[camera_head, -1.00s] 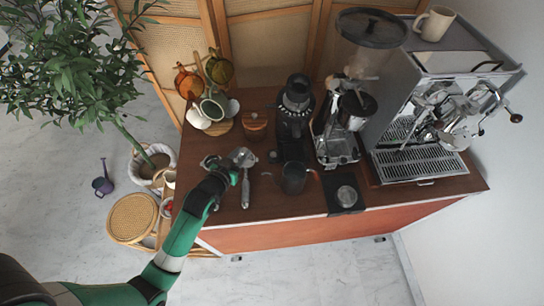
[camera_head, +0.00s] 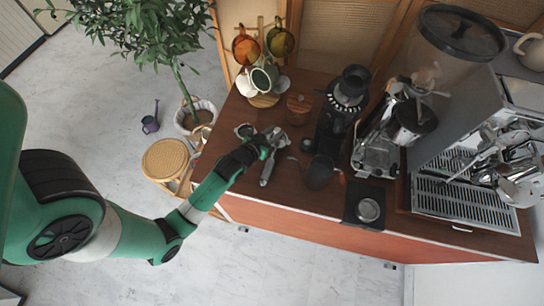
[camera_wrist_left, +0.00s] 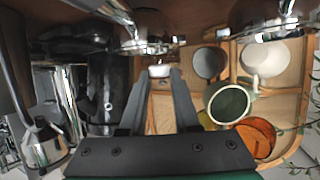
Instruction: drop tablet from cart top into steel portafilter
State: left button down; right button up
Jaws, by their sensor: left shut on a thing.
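A steel portafilter (camera_head: 276,138) lies on the cart top (camera_head: 300,190), its handle pointing towards the front edge. My left gripper (camera_head: 264,143) is right beside its head and partly overlaps it in the head view. In the left wrist view, my left gripper (camera_wrist_left: 160,74) is shut on a small pale thing (camera_wrist_left: 160,70) between its fingertips, which appears to be the tablet. A shiny metal rim (camera_wrist_left: 146,40) shows just past the fingertips. I cannot tell whether the tablet is above the basket. My right gripper is not in view.
A second small metal item (camera_head: 244,131) lies left of the gripper. A mug rack (camera_head: 264,100), a wooden-lidded jar (camera_head: 299,106), a black grinder (camera_head: 345,100) and a dark pitcher (camera_head: 318,172) stand nearby. The espresso machine (camera_head: 480,150) fills the right.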

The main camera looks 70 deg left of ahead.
pick_arm(q)
jog(key=shift+f+b, duration=0.3)
jog(key=shift+f, duration=0.4)
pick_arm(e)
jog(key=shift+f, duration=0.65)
pick_arm(q)
jog(key=shift+r, duration=0.1)
jog(key=c, duration=0.6)
grip_release()
jog(key=shift+o, duration=0.2)
jog(key=p+v, duration=0.2)
jog(key=v, duration=0.9)
jog(key=shift+s+d, duration=0.2)
jog(key=shift+d, duration=0.05)
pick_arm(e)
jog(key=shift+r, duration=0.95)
